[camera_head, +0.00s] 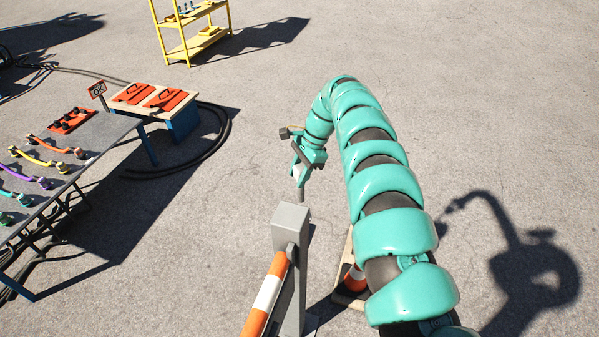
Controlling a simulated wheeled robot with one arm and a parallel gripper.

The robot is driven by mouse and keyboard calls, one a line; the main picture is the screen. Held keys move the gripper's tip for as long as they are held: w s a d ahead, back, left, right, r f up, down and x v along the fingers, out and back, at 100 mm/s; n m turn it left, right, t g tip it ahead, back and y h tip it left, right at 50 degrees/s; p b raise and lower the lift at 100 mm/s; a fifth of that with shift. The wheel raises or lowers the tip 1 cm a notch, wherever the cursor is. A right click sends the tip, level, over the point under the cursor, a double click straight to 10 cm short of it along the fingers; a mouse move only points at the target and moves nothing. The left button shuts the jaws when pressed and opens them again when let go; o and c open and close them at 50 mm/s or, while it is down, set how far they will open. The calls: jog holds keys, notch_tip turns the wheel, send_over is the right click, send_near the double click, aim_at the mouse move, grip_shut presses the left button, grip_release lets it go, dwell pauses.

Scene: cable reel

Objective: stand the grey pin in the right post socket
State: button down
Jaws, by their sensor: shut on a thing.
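The grey pin (300,194) hangs upright, or nearly so, below my gripper (299,175), which is shut on its upper part. A grey post (291,222) stands at bottom centre, with an orange-and-white striped bar (267,297) against its left side. In the picture the pin's lower end is just above the post's top. I cannot tell from this one view how far apart they are in depth. The socket opening is not clearly visible.
An orange cone (355,279) on a wooden base is partly hidden behind my arm. At left are a grey table (100,135) with coloured cables and a wooden-topped stand (140,98) with orange pads. A yellow shelf (194,43) stands far back. Ground right of my arm is clear.

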jog(key=shift+f+b, duration=0.7)
jog(key=shift+f, duration=2.2)
notch_tip(320, 180, down, 7)
jog(key=b, duration=0.6)
jog(key=shift+r, duration=0.1)
jog(key=c, duration=0.8)
grip_release()
